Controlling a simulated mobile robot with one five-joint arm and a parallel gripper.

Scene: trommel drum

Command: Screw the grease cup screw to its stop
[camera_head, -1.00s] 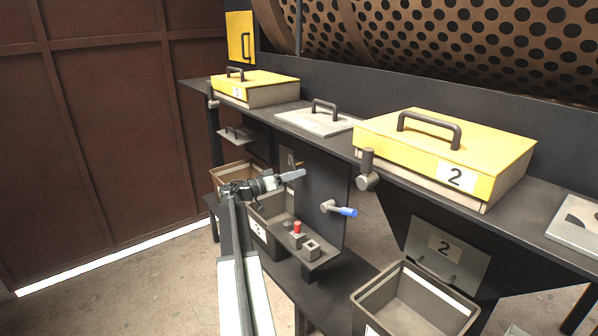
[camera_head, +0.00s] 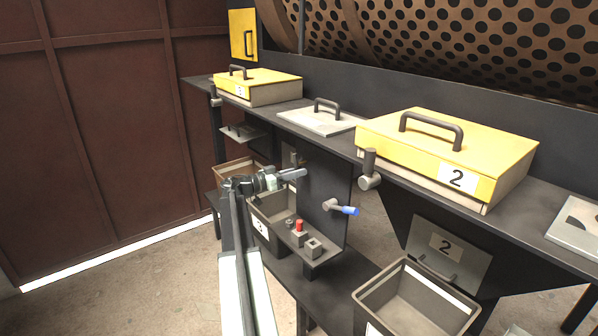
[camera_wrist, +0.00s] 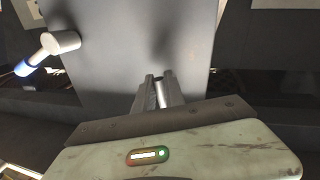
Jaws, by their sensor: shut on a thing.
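My gripper (camera_head: 297,173) reaches toward the dark upright panel (camera_head: 325,185) under the bench. In the wrist view my gripper (camera_wrist: 160,88) has its two fingers close together around a small pale metal piece (camera_wrist: 162,95), which appears to be the grease cup screw. Its tip is at the grey panel face (camera_wrist: 125,60). The fingers hide most of the piece, so I cannot tell how deep it sits. A grey stub with a blue-ended handle (camera_head: 347,210) is on the panel to the right of my gripper; in the wrist view this handle (camera_wrist: 60,43) is upper left.
A small shelf (camera_head: 318,262) below my gripper carries a red-topped piece (camera_head: 299,226) and a square grey socket (camera_head: 313,247). Grey bins stand below left (camera_head: 262,230) and at lower right (camera_head: 400,275). The bench (camera_head: 290,118) with yellow boxes overhangs the panel.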

